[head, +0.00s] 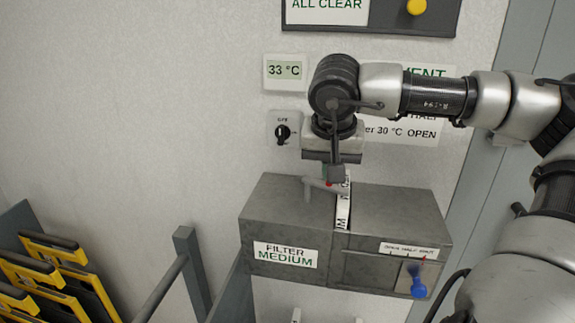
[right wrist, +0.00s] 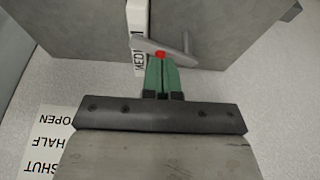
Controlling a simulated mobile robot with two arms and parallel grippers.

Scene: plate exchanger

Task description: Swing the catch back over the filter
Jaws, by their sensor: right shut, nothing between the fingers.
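The grey box marked FILTER MEDIUM (head: 270,220) stands against the wall in the head view. The filter (head: 343,208) shows as a white lettered strip set in its top; it also shows in the right wrist view (right wrist: 138,18). The catch (head: 308,184) is a grey bar with an upright peg and a red pivot on the box top. In the right wrist view the catch (right wrist: 178,55) has one end overlapping the filter strip. My right gripper (head: 329,180) is shut and empty, its green fingertips (right wrist: 161,60) right at the red pivot; contact is unclear. My left gripper is out of view.
A blue-handled lever (head: 418,280) is on the box's front right. A rotary switch (head: 282,133) and a 33 °C display (head: 285,70) are on the wall behind. Yellow-and-black frames (head: 50,270) and a grey rail (head: 160,290) stand at lower left.

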